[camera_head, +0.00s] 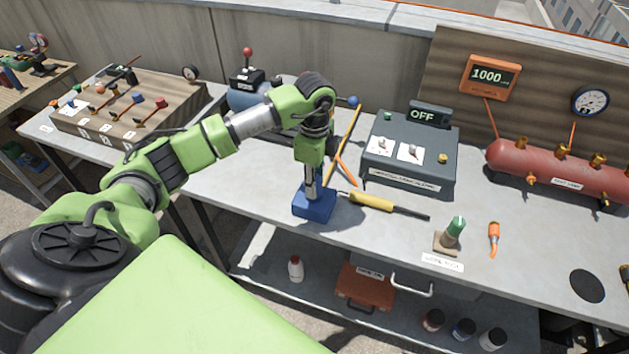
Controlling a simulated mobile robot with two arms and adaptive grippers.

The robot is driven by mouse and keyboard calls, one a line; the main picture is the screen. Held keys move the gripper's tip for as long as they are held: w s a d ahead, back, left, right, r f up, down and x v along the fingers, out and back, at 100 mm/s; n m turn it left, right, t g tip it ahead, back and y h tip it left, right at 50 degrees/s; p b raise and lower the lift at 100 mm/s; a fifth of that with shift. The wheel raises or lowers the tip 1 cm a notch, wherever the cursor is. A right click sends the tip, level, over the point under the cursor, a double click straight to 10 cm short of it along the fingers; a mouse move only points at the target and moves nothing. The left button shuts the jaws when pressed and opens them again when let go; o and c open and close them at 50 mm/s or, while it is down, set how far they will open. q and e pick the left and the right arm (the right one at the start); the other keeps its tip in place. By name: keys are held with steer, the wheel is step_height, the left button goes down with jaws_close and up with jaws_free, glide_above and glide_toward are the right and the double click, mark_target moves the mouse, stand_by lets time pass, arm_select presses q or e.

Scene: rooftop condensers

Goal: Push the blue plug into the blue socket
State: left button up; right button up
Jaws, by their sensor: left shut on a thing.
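A blue block (316,209), which looks like the blue socket, stands on the grey bench near its front edge. My left gripper (311,188) points down at the top of this block, with its fingers right over it. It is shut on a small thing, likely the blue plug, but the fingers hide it. I cannot tell how far the plug is in the socket. My right gripper is not in view.
A yellow-handled tool (371,201) lies just right of the block. A dark switch box (410,150) stands behind it. A wooden lever panel (130,108) is at the left.

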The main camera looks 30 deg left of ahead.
arm_select(q)
steer(key=o, duration=1.2)
step_height(320, 180, up, 12)
steer(key=shift+f, duration=0.1)
